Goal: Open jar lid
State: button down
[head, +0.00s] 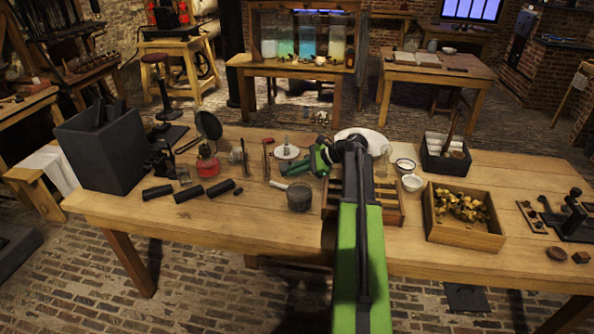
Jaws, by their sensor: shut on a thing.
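A grey round jar (299,196) stands upright on the wooden table (250,225), near its front edge, left of my arm. I cannot tell whether its dark top is a lid. A glass jar (384,160) stands right of my arm beside a white plate. My green and black gripper (302,166) points left, just behind and above the grey jar in the picture. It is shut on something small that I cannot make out. The fingertips are too small to see clearly, and whether they touch the grey jar cannot be told.
A slotted wooden tray (390,214) lies partly behind my arm. White bowls (412,182), a grey box (446,168) and a wooden crate (480,238) stand to the right. Black cylinders (188,193) and a red burner (207,167) are left. The front left of the table is clear.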

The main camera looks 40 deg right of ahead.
jog(key=shift+d, duration=0.1)
dwell(0.8)
jog(key=c, duration=1.6)
grip_release()
jog(key=shift+f, duration=0.1)
jog(key=s+a+f+p+v, duration=0.1)
jog(key=p+v, duration=0.9)
jog(key=v, duration=1)
jog(key=shift+s, duration=0.35)
